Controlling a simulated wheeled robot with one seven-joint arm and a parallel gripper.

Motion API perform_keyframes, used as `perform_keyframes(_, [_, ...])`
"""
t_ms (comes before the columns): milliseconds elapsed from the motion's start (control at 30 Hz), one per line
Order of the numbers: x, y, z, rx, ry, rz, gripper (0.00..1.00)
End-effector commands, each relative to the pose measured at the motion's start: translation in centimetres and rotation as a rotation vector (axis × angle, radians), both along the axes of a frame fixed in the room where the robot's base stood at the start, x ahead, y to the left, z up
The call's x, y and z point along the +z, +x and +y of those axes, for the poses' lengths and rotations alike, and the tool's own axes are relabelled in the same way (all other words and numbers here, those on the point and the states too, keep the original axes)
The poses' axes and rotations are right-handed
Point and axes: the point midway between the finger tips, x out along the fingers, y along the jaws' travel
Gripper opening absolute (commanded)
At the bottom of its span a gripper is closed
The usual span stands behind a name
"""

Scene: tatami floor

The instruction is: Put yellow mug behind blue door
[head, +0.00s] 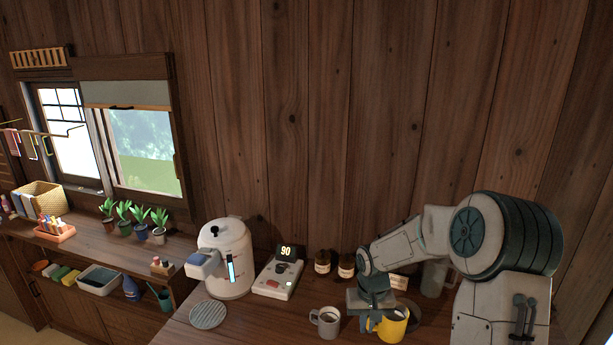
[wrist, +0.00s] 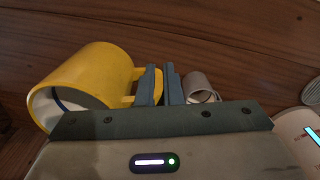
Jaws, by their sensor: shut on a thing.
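The yellow mug (head: 391,326) is on or just above the wooden counter at the front, beside my arm. In the wrist view the yellow mug (wrist: 88,82) lies to the left, with its handle toward my gripper (wrist: 161,84). The two fingers are close together at the handle, shut on it. In the head view my gripper (head: 373,316) is at the mug's left side, and its fingertips are partly hidden. I cannot tell whether the mug touches the counter. No blue door shows in either view.
A grey mug (head: 326,322) stands left of my gripper. A white kettle (head: 226,262), a scale reading 90 (head: 278,277), a striped round coaster (head: 208,314) and brown jars (head: 322,262) are on the counter. Potted plants (head: 140,222) stand on a lower shelf unit at left.

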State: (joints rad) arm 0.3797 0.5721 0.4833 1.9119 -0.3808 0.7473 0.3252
Motion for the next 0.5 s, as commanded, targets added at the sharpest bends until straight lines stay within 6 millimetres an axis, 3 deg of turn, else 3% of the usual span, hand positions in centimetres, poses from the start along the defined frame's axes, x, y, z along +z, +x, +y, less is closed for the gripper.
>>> perform_keyframes(33, [-1.7,0.0,-0.1,0.0,0.0,0.0,0.0])
perform_keyframes(100, [-2.6,0.0,-0.1,0.001,0.0,0.0,0.0])
perform_keyframes(367, [-4.8,0.1,0.0,0.003,0.0,-0.001,0.0])
perform_keyframes(500, [-6.3,-1.0,0.1,0.007,-0.001,0.004,0.0])
